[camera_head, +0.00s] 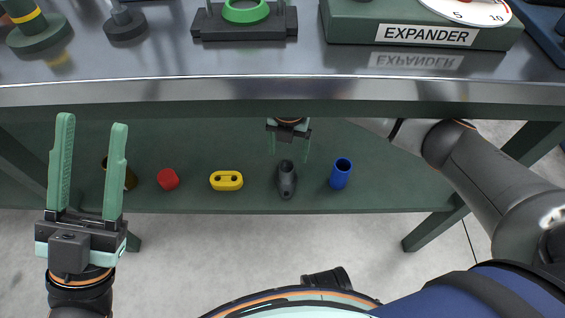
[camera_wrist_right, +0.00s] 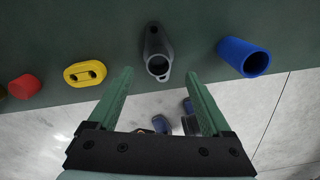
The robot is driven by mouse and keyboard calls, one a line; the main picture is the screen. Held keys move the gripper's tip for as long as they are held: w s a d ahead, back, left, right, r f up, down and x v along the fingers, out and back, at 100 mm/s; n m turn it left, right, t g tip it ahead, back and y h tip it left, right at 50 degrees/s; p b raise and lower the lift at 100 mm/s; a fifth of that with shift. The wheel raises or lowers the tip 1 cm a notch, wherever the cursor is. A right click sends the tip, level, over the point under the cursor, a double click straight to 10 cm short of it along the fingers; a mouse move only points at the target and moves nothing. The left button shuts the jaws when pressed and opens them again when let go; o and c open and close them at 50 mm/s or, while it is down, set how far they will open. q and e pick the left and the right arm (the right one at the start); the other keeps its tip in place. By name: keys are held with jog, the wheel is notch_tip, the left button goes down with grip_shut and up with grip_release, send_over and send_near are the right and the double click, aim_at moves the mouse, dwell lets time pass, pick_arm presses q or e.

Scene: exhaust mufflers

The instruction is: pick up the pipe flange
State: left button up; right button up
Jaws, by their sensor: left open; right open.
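The pipe flange (camera_head: 287,182) looks like a dark grey short pipe with an eared base plate, and it rests on the green lower shelf. In the right wrist view, the pipe flange (camera_wrist_right: 157,52) lies ahead of the fingertips, roughly centred between them, its round opening facing the camera. My right gripper (camera_head: 289,153) reaches under the tabletop; its fingers are open, empty and apart from the flange. The right gripper (camera_wrist_right: 159,74) shows both fingers spread in the wrist view. My left gripper (camera_head: 92,121) is open and empty, fingers up, at the left.
On the lower shelf (camera_head: 390,195) are a yellow two-hole block (camera_head: 227,181), a red cylinder (camera_head: 168,179), a brown piece (camera_head: 129,178) and a blue tube (camera_head: 340,173). The metal tabletop (camera_head: 330,75) overhangs the shelf. A green EXPANDER box (camera_head: 350,28) stands on top.

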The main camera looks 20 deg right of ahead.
aim_at(286, 167)
jog(key=f, duration=0.1)
jog(key=f+b, duration=0.1)
jog(key=shift+s+f, duration=0.2)
jog(key=shift+f, duration=0.2)
jog(key=f+b, duration=0.2)
jog(key=f, duration=0.2)
jog(key=shift+a+f+b, duration=0.15)
jog(key=shift+a+b, duration=0.05)
jog(key=shift+b, duration=0.1)
jog(key=shift+c, duration=0.2)
grip_shut()
jog(key=shift+r, duration=0.2)
